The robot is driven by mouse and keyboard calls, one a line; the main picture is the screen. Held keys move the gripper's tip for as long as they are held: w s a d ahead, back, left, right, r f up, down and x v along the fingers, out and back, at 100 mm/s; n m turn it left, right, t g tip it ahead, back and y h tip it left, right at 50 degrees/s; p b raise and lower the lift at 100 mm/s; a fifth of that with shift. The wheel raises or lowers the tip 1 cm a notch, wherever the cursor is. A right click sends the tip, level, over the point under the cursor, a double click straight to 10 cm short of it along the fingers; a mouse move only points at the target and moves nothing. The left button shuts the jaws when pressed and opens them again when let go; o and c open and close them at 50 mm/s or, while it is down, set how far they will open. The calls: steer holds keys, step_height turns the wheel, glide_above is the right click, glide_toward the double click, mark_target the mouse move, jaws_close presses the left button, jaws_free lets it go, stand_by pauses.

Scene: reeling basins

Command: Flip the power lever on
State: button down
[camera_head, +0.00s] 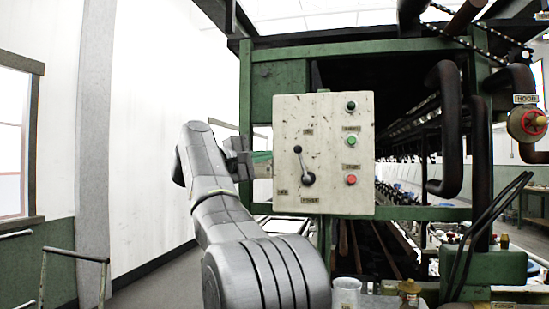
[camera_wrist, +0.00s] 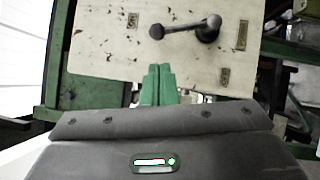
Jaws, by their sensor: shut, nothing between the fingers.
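The power lever (camera_head: 299,158) is a dark lever with a round knob on the pale control box (camera_head: 335,115). It points up and slightly left from its pivot, toward a small upper label too small to read surely. In the wrist view the lever (camera_wrist: 185,27) lies sideways, its knob at the left end. My gripper (camera_head: 268,157) is at the left edge of the box, left of the lever. In the wrist view its green fingers (camera_wrist: 159,72) are together, empty, and reach over the box's edge, apart from the knob.
Dark pipes (camera_head: 445,130) and a red valve (camera_head: 527,122) stand farther right. Green machine frame surrounds the box.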

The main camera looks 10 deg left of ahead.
steer(key=v, duration=0.3)
steer(key=shift+s+a+r, duration=0.1)
steer(key=shift+s, duration=0.2)
steer(key=shift+w, duration=0.15)
